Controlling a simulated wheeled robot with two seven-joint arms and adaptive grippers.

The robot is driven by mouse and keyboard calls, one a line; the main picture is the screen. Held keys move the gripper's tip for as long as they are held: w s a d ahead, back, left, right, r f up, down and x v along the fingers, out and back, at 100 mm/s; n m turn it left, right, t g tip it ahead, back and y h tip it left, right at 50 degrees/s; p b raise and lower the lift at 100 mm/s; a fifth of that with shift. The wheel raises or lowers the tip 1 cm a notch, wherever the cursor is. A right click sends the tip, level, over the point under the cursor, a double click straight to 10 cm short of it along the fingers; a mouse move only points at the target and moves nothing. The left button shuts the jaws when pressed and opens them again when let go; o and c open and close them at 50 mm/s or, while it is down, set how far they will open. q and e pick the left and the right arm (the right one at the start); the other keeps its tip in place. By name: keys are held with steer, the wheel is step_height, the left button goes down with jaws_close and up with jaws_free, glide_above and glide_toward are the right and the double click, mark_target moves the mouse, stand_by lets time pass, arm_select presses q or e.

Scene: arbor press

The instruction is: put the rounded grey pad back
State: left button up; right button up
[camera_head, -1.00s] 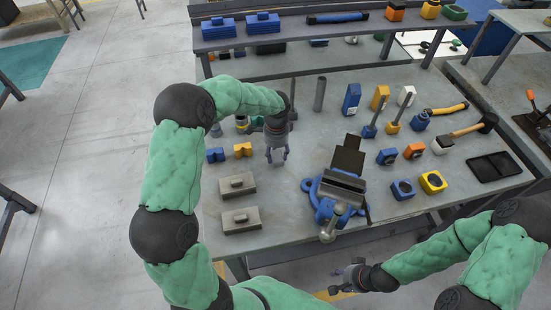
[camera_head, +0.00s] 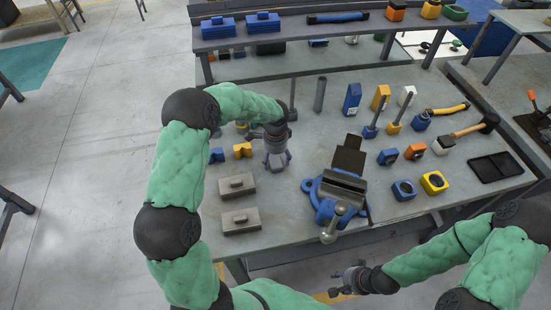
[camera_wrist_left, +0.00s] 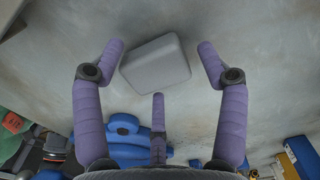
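The rounded grey pad (camera_wrist_left: 155,65) shows in the left wrist view as a pale grey block with soft edges, against the grey tabletop. My left gripper's three purple fingers (camera_wrist_left: 160,60) are spread around it, with gaps at the two side fingers. I cannot tell whether the lower finger touches it. In the head view my left gripper (camera_head: 277,161) is low over the table, left of the blue vise (camera_head: 340,190); the pad is not clearly visible there. My right gripper (camera_head: 339,283) is in front of the table edge, its fingers apart and empty.
Two grey blocks with raised grips (camera_head: 237,186) (camera_head: 240,220) sit left of the vise. Tools and coloured blocks fill the right side. A shelf (camera_head: 320,32) spans the back.

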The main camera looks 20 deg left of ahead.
mark_target(276, 160)
arm_select(q)
step_height(276, 160, up, 12)
steer(key=p, duration=0.2)
steer(key=shift+r, duration=0.15)
